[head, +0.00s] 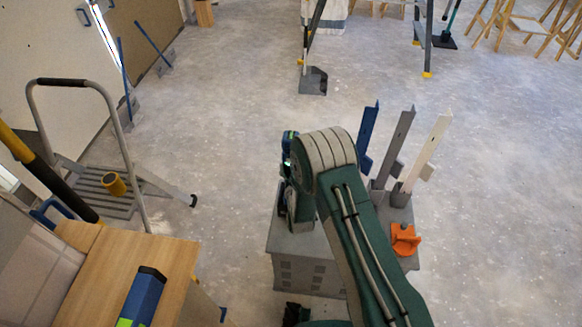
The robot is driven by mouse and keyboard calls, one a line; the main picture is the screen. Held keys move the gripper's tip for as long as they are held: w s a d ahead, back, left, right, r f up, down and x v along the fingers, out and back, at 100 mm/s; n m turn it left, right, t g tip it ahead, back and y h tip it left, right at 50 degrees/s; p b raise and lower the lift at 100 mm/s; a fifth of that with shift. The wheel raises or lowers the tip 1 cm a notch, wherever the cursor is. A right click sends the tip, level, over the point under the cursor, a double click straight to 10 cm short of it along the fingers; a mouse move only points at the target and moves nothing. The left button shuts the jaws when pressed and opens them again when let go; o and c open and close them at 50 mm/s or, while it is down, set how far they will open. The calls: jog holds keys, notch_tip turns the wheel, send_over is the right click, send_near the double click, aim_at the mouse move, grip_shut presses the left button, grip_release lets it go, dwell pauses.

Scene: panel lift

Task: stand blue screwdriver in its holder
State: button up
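My green and grey arm reaches up from the bottom middle and bends over a grey box-shaped stand (305,265). My gripper (284,200) is mostly hidden behind the arm's bend, just above the stand's left part. I cannot see whether it is open or shut, or whether it holds anything. I cannot make out a blue screwdriver or its holder for certain; the arm covers much of the stand's top. A blue piece with a lime-green band (145,297) lies on the wooden cabinet at the lower left; I cannot tell what it is.
Blue (367,135), grey (393,150) and cream (425,150) strips stand upright at the stand's right. An orange object (405,240) lies before them. The wooden cabinet (85,285) and a step ladder (115,190) are left. The floor right is clear.

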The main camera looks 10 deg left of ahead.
dwell(0.3)
jog(key=o, duration=1.3)
jog(key=shift+o, duration=0.2)
jog(key=shift+f, duration=0.15)
jog(key=shift+v, duration=1.55)
jog(key=v, duration=0.9)
dwell(0.6)
